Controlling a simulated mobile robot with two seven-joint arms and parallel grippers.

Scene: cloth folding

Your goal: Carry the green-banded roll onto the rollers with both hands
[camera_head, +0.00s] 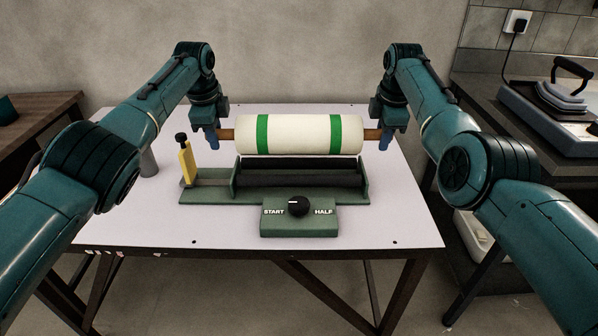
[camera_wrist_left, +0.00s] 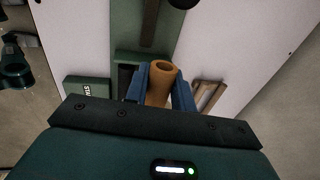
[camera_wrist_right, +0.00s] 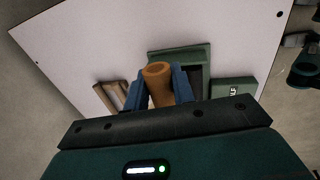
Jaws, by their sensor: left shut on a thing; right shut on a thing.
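The white roll with two green bands (camera_head: 298,135) is level above the rollers in the head view, with brown handles at both ends. My left gripper (camera_head: 213,137) is shut on its left handle, which shows in the left wrist view (camera_wrist_left: 160,85). My right gripper (camera_head: 386,137) is shut on its right handle, which shows in the right wrist view (camera_wrist_right: 158,82). The dark rollers (camera_head: 300,179) lie in a green machine (camera_head: 210,196) just below and in front of the roll. Whether the roll touches them is unclear.
A knob (camera_head: 298,206) marked START and HALF is on the machine's front box. A yellow upright piece with a black top (camera_head: 187,163) stands at the machine's left. The white table (camera_head: 400,220) is clear at right. An iron-like press (camera_head: 560,100) stands on the right counter.

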